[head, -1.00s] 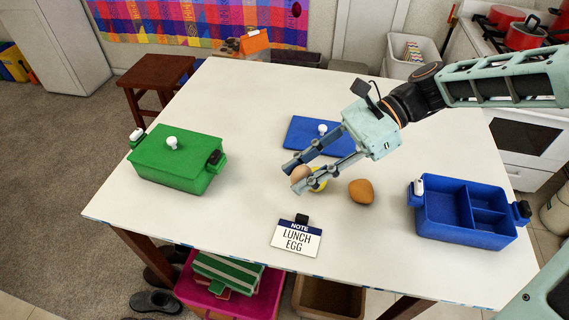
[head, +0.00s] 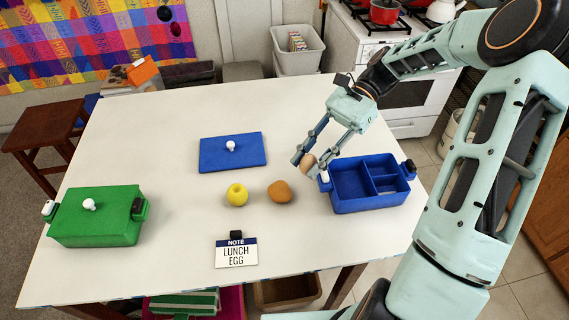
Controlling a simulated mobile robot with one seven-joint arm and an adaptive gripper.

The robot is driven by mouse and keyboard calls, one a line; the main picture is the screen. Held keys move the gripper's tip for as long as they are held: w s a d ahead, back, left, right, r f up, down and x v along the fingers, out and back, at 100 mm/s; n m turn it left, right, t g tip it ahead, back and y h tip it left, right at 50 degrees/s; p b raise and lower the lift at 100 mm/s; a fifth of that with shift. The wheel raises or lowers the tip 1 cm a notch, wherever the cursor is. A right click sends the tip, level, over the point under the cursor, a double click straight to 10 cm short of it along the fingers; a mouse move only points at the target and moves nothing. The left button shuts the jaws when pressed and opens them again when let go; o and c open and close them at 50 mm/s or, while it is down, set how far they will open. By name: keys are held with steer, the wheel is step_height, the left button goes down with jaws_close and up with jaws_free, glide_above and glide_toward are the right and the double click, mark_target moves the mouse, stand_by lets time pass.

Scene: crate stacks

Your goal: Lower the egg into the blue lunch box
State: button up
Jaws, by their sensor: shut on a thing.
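My gripper (head: 308,163) is shut on a brownish egg (head: 308,162) and holds it above the table, just left of the blue lunch box (head: 350,205). The lunch box stands open at the right of the table. It has one larger compartment on its left and two smaller ones on its right, and all that shows of them is empty. Its blue lid (head: 215,155) with a white knob lies flat on the table, to the left. A note card (head: 236,254) reading "LUNCH EGG" stands near the front edge.
A yellow apple-like fruit (head: 237,195) and a brown rounded thing (head: 281,191) sit on the table left of the lunch box. A closed green box (head: 95,222) stands at the left. The table's back middle is clear.

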steer(key=w+d+f, duration=0.2)
steer(key=d, duration=0.5)
steer(key=w+d+f, duration=0.2)
steer(key=w+d, duration=0.1)
steer(key=d, duration=0.4)
steer(key=shift+w, duration=0.35)
steer(key=shift+a+f, duration=0.1)
steer(key=shift+s+a, duration=0.55)
steer(key=shift+a, duration=0.05)
steer(key=shift+f, duration=0.15)
steer(key=shift+f+b, duration=1.45)
steer(key=shift+f, duration=1.4)
steer(key=shift+f+b, duration=1.15)
steer(key=shift+f, duration=0.95)
steer(key=o, duration=1.2)
